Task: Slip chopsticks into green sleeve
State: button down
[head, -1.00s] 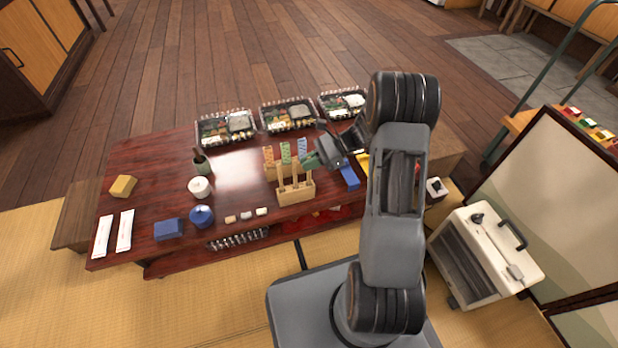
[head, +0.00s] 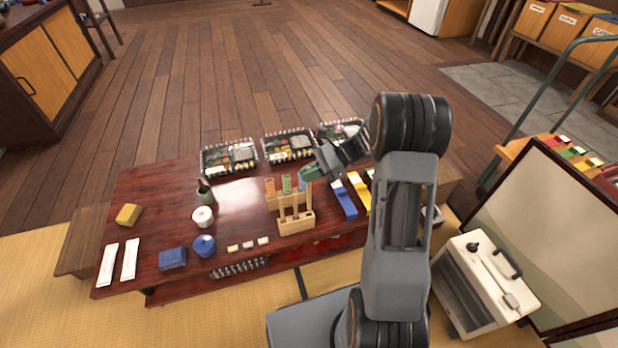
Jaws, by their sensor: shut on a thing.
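My gripper (head: 312,173) is above the right end of a small wooden rack (head: 296,226) on the low red-brown table. It is shut on a slim tan pair of chopsticks (head: 308,194), which hangs roughly upright below it. Whether its lower end is clear of the rack is too small to tell. More tan sticks (head: 282,208) stand in the rack to the left. Just behind, the green sleeve (head: 287,184) stands upright between an orange patterned sleeve (head: 270,187) and a blue one (head: 302,182), which is partly covered by my gripper.
Blue (head: 345,203) and yellow (head: 363,192) long items lie right of the rack. Lunch boxes (head: 229,157) line the far edge. A dark bottle (head: 205,191), white cup (head: 202,217), blue round pot (head: 204,246) and small blocks (head: 248,245) stand left and in front.

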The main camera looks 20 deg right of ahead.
jog(key=shift+r+p, duration=4.2)
jog(key=shift+r, duration=0.15)
